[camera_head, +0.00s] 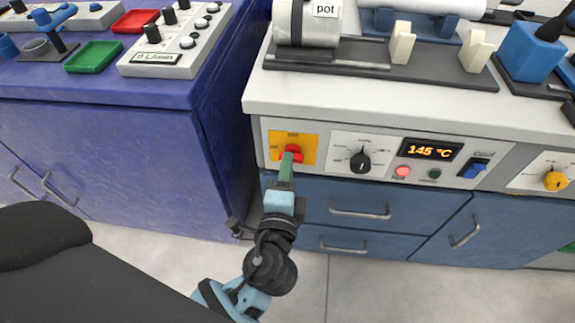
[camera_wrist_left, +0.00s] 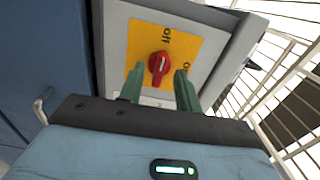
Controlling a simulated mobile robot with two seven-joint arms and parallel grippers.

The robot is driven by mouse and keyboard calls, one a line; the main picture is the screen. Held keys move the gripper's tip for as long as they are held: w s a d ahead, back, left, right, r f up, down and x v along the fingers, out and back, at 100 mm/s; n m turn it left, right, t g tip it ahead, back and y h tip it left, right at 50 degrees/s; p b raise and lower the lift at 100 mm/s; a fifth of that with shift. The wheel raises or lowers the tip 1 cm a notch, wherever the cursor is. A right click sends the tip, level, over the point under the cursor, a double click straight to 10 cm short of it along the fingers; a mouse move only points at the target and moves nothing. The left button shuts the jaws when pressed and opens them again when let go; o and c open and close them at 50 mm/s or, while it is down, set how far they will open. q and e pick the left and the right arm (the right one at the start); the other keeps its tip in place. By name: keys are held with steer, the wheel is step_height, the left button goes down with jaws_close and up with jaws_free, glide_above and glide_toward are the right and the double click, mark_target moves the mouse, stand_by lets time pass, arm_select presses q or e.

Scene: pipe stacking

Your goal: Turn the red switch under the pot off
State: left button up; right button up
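The red switch (camera_head: 293,153) is a small knob on a yellow plate (camera_head: 307,140) on the bench's front panel, below the grey cylinder labelled pot (camera_head: 295,24). In the left wrist view the red switch (camera_wrist_left: 159,66) shows with the word off beside it; which mark it points at is hard to tell. My left gripper (camera_head: 287,163) is in front of the switch. In the left wrist view its green fingers (camera_wrist_left: 159,84) are apart, one on each side of the knob's lower part; contact cannot be told. My right gripper is not in view.
Right of the switch are a black dial (camera_head: 360,161), a lit 145 °C display (camera_head: 430,150), a blue rocker switch (camera_head: 474,168) and a yellow knob (camera_head: 556,181). Blue drawers (camera_head: 320,205) lie below. A purple bench (camera_head: 110,150) stands left across a gap.

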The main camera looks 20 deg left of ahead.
arm_select(q)
steer(key=v, duration=0.6)
steer(key=shift+s, duration=0.25)
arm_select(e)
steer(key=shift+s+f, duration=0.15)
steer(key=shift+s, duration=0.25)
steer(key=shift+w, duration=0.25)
